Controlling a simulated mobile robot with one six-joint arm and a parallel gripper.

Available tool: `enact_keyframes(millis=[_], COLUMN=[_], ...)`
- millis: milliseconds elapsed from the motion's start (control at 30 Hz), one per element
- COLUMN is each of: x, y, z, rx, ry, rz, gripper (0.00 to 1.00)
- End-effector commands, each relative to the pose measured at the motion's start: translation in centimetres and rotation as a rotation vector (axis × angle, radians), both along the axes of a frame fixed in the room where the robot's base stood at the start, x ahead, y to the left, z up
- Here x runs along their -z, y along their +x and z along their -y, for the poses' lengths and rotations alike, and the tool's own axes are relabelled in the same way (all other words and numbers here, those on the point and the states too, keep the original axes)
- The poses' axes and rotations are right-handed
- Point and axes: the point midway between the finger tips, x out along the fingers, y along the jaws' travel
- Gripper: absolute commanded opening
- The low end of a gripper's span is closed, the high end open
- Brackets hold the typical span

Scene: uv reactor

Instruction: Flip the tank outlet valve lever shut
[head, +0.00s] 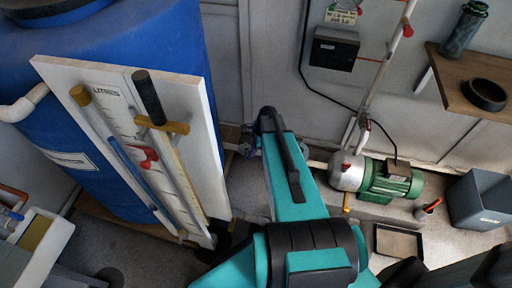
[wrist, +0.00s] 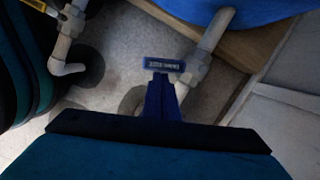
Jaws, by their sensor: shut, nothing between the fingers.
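The valve lever (wrist: 160,98) is blue and shows in the wrist view, just beyond my gripper's dark front edge. A blue label plate (wrist: 165,64) with small pale writing is at its far end. The lever stands beside the pale valve and pipe (wrist: 212,35) that runs up to the blue tank (wrist: 230,8). My gripper (wrist: 160,127) fills the bottom of the wrist view and hides the lever's near end. It is shut and empty; whether it touches the lever cannot be told. In the head view my arm hides most of the valve area.
The blue tank (head: 50,85) carries a white gauge board (head: 208,145) close to the left of my arm. A green pump (head: 390,183) stands to the right, with a shallow tray (head: 398,242) and a grey bin (head: 478,203). A wooden shelf (head: 462,90) juts out at upper right.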

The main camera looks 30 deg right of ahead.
Motion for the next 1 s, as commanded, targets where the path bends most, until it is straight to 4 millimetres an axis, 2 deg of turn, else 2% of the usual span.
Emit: enact_keyframes(millis=[367,1000], x=[-0.2,0.0], y=[0.3,0.8], z=[-2.2,-3.0], rx=[0.284,0.281], ry=[0.001,0.002], rz=[-0.001,0.001], gripper=[0.00,0.00])
